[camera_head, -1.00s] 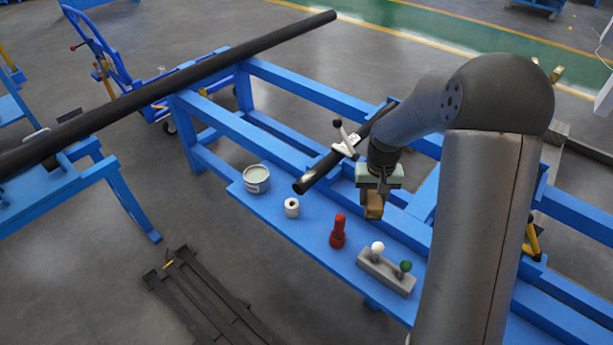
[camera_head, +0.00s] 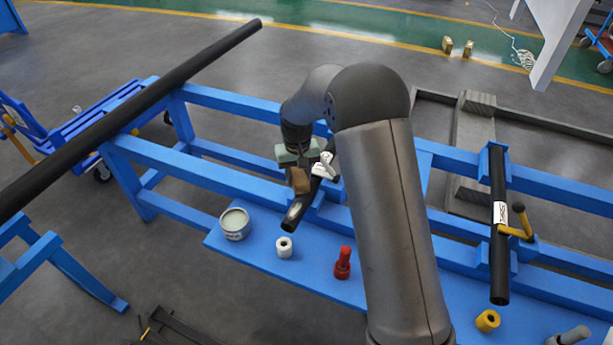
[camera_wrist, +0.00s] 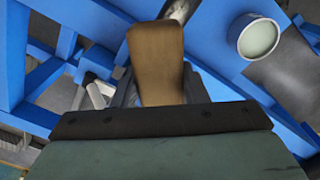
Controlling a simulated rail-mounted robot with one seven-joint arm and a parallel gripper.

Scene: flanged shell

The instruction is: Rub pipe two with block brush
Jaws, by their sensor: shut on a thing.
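My gripper (camera_head: 299,164) is shut on the block brush (camera_head: 299,181), a brown block that also fills the upper middle of the wrist view (camera_wrist: 157,60). The brush is at a short black pipe (camera_head: 293,213) with a white clamp (camera_head: 324,164), overlapping its left side in the head view. I cannot tell whether they touch. My arm hides part of this pipe. A second short black pipe (camera_head: 499,255) with a white label and yellow clamp (camera_head: 517,226) lies farther right. I cannot read which pipe is number two.
On the blue bench (camera_head: 255,262) stand a pale-filled can (camera_head: 235,224), a white roll (camera_head: 284,247), a red bottle (camera_head: 343,263) and a yellow ring (camera_head: 487,321). A long black pipe (camera_head: 130,110) crosses the left side.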

